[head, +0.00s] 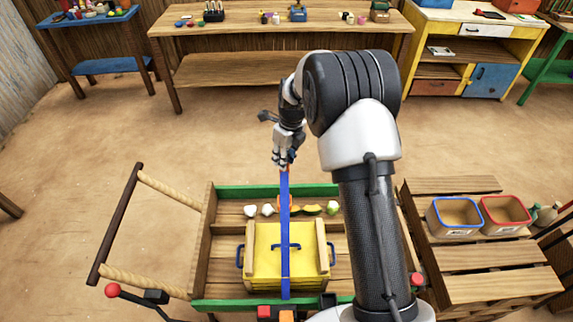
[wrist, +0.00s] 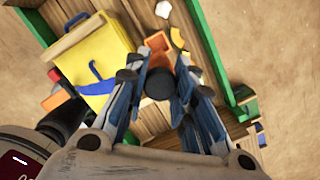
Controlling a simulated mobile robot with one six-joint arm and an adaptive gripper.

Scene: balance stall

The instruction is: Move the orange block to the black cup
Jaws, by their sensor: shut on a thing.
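Only a small bit of orange shows by the fingers in the head view. In the head view my gripper is at the far end of a long blue beam (head: 285,220) and hides what is there. The beam passes over a yellow chest (head: 260,270) with blue handles.
The chest stands in a wooden cart with a green rim (head: 240,190). A row of small pieces, white, orange and green, lies behind it. A slatted crate at right bears a blue-rimmed bin (head: 440,230) and a red-rimmed bin (head: 490,232).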

